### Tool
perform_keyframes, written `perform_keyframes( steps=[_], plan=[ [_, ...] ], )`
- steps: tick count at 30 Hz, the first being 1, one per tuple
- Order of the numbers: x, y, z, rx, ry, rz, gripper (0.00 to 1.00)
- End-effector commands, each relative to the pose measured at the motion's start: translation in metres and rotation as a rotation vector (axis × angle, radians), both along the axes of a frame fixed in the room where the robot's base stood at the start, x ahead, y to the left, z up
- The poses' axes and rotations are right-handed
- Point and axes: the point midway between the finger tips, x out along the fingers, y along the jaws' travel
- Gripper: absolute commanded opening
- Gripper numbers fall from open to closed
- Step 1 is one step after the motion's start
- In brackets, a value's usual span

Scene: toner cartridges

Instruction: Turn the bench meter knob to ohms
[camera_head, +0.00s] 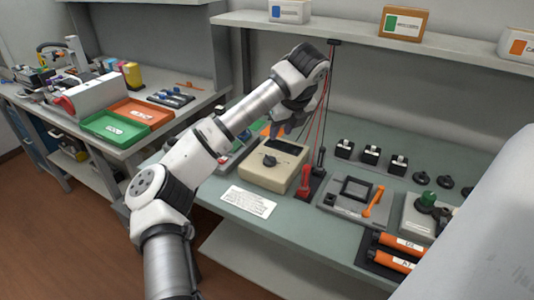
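The bench meter (265,179) is a cream box on the grey-green bench, with a dark display partly hidden behind my gripper. Its round dark knob (270,160) sits on the sloping front face, with a light pointer mark. The printing around the knob is too small to read, so the setting cannot be told. My gripper (282,131) points down above the back of the meter, behind and above the knob in the picture and apart from it. The fingers are small and dark here, and their opening cannot be made out.
Red and black leads (324,110) hang from a hook close right of my gripper. A red probe (304,183) stands right of the meter. A white card (249,201) lies in front. A grey fixture (345,208) and small black-and-white blocks (371,156) are farther right.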

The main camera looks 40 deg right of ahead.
Motion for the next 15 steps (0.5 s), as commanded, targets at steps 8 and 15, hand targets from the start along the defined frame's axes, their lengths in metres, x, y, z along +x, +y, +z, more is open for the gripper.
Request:
perform_keyframes(
  steps=[8,15],
  plan=[
    [0.016,-0.003,-0.043,-0.001,0.008,-0.002,0.31],
    [0.032,-0.004,-0.079,-0.001,0.007,-0.002,0.31]
  ],
)
